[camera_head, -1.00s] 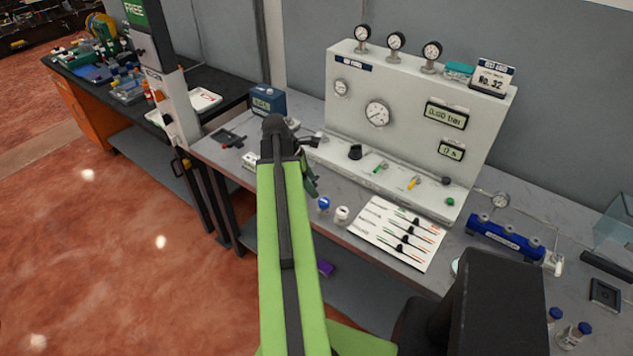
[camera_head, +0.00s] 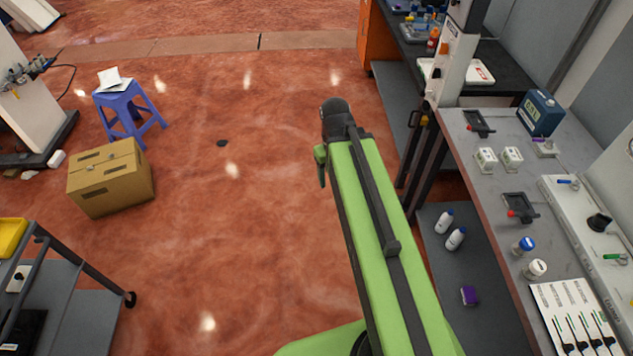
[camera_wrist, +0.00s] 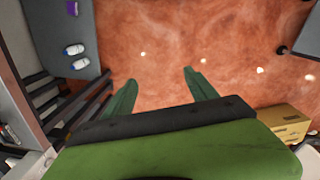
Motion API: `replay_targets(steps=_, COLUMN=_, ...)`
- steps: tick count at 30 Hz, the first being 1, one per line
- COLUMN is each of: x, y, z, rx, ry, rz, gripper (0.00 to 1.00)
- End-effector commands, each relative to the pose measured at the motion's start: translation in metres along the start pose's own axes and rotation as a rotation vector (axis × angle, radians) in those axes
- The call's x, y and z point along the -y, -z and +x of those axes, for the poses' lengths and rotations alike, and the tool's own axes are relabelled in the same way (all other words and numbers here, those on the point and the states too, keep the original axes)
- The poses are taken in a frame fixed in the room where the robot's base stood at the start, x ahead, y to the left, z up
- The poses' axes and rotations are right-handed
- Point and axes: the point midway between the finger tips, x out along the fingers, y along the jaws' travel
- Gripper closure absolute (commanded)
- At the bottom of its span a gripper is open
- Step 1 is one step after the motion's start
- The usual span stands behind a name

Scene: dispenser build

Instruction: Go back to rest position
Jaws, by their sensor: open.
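My green arm reaches forward over the red floor in the head view. My gripper (camera_head: 321,166) shows only in part at the arm's far end, with a green finger pointing down. In the wrist view, both green fingers of my gripper (camera_wrist: 160,82) stand wide apart with only bare floor between them. My gripper is open and empty, to the left of the grey workbench (camera_head: 480,225) and clear of it.
A cardboard box (camera_head: 112,178) and a blue stool (camera_head: 130,112) stand on the floor at left. A grey cart (camera_head: 75,310) is at lower left. White bottles (camera_head: 450,230) and a purple item (camera_head: 468,295) lie on the bench's lower shelf.

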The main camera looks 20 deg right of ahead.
Motion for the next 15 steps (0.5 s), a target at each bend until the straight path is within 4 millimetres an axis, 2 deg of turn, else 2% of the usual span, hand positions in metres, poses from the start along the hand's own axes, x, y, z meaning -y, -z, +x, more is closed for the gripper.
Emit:
replay_targets(steps=1, x=0.033, y=0.003, z=-0.002, rx=-0.005, ry=0.017, rz=0.014, gripper=0.33)
replay_targets(steps=3, x=0.063, y=0.004, z=-0.003, rx=-0.008, ry=0.036, rz=0.045, gripper=0.33)
replay_targets(steps=5, x=0.080, y=0.005, z=-0.004, rx=-0.009, ry=0.045, rz=0.063, gripper=0.33)
replay_targets(steps=8, x=0.088, y=0.005, z=-0.004, rx=-0.008, ry=0.051, rz=0.076, gripper=0.33)
replay_targets(steps=15, x=0.087, y=0.006, z=0.000, rx=-0.009, ry=0.050, rz=0.077, gripper=0.33)
